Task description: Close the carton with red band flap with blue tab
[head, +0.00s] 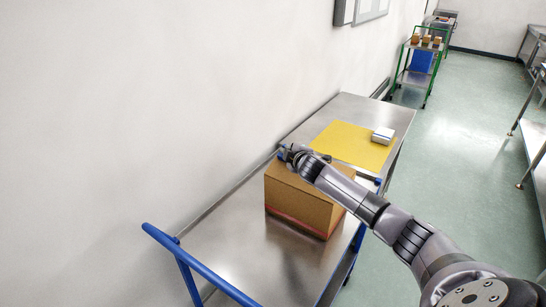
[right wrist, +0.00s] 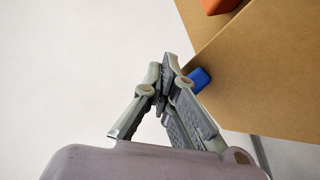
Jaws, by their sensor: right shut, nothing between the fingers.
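The brown carton (head: 300,207) with a red band low on its side stands on the metal cart top. My right gripper (head: 288,152) is at the carton's far left top corner, and its arm hides much of the carton's top. In the right wrist view the gripper (right wrist: 167,64) is shut and empty, its fingertips close beside cardboard panels (right wrist: 265,75). A blue tab (right wrist: 201,79) sits at a panel edge just right of the fingers; I cannot tell whether they touch. How far the flap is open is unclear. My left gripper is out of view.
A yellow mat (head: 345,143) with a small silvery box (head: 383,135) lies behind the carton. The cart (head: 215,262) stands along the white wall, with a blue handle (head: 200,267) in front. An orange-red piece (right wrist: 222,5) shows at the wrist view's top.

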